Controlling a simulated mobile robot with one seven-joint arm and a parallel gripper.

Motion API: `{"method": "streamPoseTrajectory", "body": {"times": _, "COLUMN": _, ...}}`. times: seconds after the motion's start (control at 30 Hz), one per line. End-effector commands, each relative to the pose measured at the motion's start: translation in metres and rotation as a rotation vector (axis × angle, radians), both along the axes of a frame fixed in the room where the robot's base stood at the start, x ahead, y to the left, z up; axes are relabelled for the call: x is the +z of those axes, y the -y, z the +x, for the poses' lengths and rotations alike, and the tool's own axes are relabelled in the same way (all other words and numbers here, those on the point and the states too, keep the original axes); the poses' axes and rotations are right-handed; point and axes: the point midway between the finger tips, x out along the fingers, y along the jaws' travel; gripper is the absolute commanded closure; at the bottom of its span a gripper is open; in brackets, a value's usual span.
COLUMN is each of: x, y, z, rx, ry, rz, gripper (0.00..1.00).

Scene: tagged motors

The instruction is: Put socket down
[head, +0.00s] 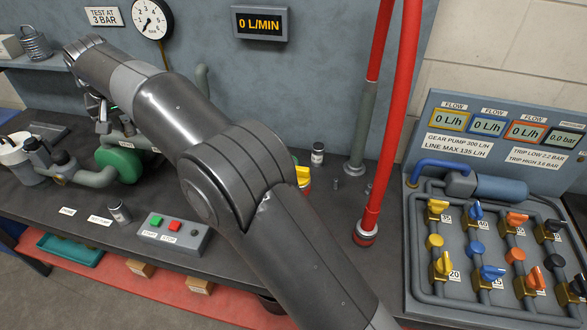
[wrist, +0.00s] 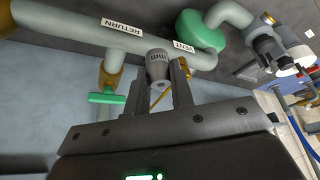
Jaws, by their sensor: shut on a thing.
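In the head view my gripper (head: 101,115) is at the left above the bench (head: 250,250), near the green pump (head: 118,163). The socket cannot be made out there, and my arm covers much of the middle.
A small labelled cylinder (head: 119,213) stands near the bench's front left, another (head: 317,154) at the back. A button box (head: 173,234) stands at the front. A red pipe (head: 385,130) rises right of my arm. The valve panel (head: 495,230) fills the right.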

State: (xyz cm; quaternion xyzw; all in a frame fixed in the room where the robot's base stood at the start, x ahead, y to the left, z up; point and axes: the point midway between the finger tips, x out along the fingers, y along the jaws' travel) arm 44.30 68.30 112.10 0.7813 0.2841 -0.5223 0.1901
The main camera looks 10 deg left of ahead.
Motion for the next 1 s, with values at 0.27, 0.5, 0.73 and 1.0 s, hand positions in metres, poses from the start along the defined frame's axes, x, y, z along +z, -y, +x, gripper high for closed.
{"method": "streamPoseTrajectory", "body": {"times": 0.27, "x": 0.035, "y": -0.001, "z": 0.000, "rx": -0.001, "ry": 0.001, "rz": 0.003, "gripper": 1.00}}
{"method": "streamPoseTrajectory", "body": {"times": 0.5, "x": 0.048, "y": 0.022, "z": 0.026, "rx": -0.028, "ry": -0.003, "rz": 0.002, "gripper": 1.00}}
{"method": "streamPoseTrajectory", "body": {"times": 0.73, "x": 0.053, "y": 0.068, "z": 0.074, "rx": -0.080, "ry": -0.007, "rz": 0.008, "gripper": 1.00}}
{"method": "streamPoseTrajectory", "body": {"times": 1.0, "x": 0.059, "y": 0.172, "z": 0.153, "rx": -0.186, "ry": -0.012, "rz": 0.020, "gripper": 1.00}}
